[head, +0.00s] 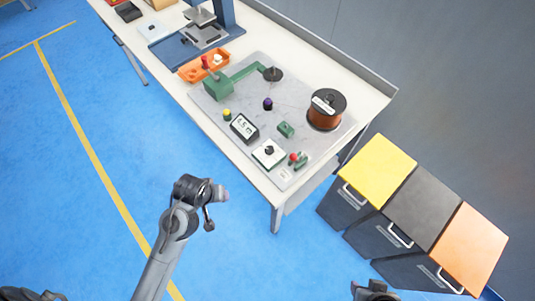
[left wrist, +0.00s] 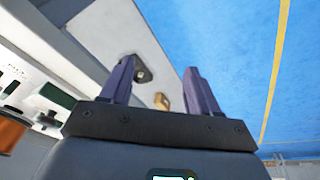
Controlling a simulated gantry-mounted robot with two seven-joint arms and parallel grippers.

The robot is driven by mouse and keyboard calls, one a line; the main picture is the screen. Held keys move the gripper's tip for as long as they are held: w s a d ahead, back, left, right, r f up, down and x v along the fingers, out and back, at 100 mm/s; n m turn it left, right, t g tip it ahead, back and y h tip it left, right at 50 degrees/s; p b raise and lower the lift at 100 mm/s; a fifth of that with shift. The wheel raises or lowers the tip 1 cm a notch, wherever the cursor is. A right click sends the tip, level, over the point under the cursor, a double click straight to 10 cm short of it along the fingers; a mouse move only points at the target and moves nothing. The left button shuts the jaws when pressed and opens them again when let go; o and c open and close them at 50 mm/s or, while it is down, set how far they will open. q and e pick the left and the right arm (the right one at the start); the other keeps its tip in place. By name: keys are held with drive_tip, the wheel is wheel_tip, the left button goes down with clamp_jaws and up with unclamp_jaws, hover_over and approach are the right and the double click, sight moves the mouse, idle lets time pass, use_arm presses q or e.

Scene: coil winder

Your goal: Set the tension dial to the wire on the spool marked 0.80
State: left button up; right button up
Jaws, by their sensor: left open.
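A white box with a black dial knob (head: 268,151) sits on the grey plate near the bench's front corner. A spool of copper-coloured wire (head: 326,110) with black flanges stands behind it to the right. Its white label is too small to read. My left gripper (head: 217,194) is in front of the bench, over the floor, apart from the dial and spool. In the left wrist view its two fingers (left wrist: 162,70) are spread with nothing between them. A dark part of my right arm shows at the head view's bottom edge, its jaws out of sight.
The grey plate (head: 240,103) also holds a green winder (head: 219,88), a tilted display (head: 244,128), a green block (head: 286,129) and several coloured knobs. An orange tray (head: 204,66) is farther left. Yellow, black and orange bins (head: 420,208) stand at right. The floor in front is clear.

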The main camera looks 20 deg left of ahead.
use_arm(q)
drive_tip(key=w+a+r+n+p, duration=0.2)
drive_tip(key=w+r+n+p, duration=0.2)
drive_tip(key=w, duration=0.1)
drive_tip(key=n+g+h+p, duration=0.2)
drive_tip(key=n+h+p, duration=0.3)
drive_tip(key=n+p, duration=0.7)
approach(269, 149)
drive_tip(key=shift+y, duration=0.3)
drive_tip(key=x, duration=0.3)
drive_tip(key=b+x, duration=0.1)
drive_tip(key=x, duration=0.2)
drive_tip(key=shift+s+d+f, duration=0.1)
drive_tip(key=shift+d+f, duration=0.05)
drive_tip(key=shift+d, duration=0.15)
drive_tip(key=shift+x, duration=0.75)
use_arm(e)
wheel_tip(269, 149, up, 17)
drive_tip(key=shift+w+a+f, duration=0.2)
drive_tip(key=shift+w+a, duration=0.05)
drive_tip(key=shift+w, duration=0.2)
use_arm(q)
drive_tip(key=c, duration=1)
